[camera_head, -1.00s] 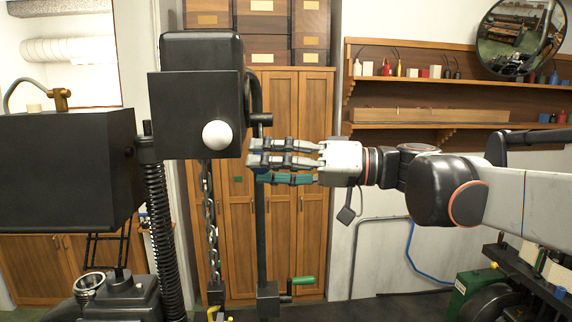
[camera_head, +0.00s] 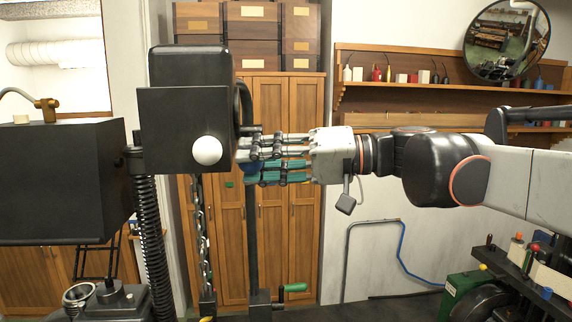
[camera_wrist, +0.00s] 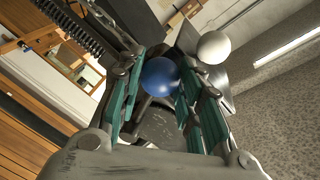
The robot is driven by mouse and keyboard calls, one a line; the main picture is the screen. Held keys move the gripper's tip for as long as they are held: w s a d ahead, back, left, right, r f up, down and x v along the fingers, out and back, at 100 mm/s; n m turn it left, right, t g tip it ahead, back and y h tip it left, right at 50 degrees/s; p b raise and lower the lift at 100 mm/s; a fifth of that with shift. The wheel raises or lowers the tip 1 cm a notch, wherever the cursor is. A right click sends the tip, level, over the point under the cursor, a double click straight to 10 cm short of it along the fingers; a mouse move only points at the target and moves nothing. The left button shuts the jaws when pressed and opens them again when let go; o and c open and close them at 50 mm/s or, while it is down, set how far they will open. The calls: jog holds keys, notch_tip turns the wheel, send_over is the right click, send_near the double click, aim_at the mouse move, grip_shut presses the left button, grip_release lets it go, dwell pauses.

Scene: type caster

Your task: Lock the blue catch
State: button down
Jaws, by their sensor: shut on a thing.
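The blue catch shows as a round blue knob (camera_wrist: 159,77) between my fingers in the wrist view. In the head view only a bit of its blue (camera_head: 251,169) shows behind my fingertips. It sits by the right side of the black machine head (camera_head: 185,125), right of and slightly below the white ball knob (camera_head: 206,150). My gripper (camera_head: 250,158) reaches in from the right, its green-padded fingers closed on the blue knob. In the wrist view my gripper (camera_wrist: 158,88) has a finger on each side of the knob. The catch's lever and mount are hidden.
The white ball (camera_wrist: 213,47) is close beside my right finger in the wrist view. A chain (camera_head: 201,235) and a dark upright post (camera_head: 252,240) hang or stand below the head. A green-handled crank (camera_head: 293,288) is lower down. Open space lies under my arm.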

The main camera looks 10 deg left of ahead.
aim_at(231, 143)
jog(key=shift+s+r+m+g+h+p, duration=0.2)
jog(key=shift+r+m+p, duration=0.15)
jog(key=shift+r+m, duration=0.6)
jog(key=shift+s+r+m+g+h+p, duration=0.1)
jog(key=shift+r+m+g+h+p, duration=0.2)
jog(key=shift+r+m, duration=0.6)
jog(key=shift+r, duration=0.1)
jog(key=c, duration=1.1)
grip_release()
jog(key=d+r, duration=0.1)
jog(key=d, duration=1.1)
jog(key=shift+w+r, duration=0.35)
jog(key=shift+r, duration=0.05)
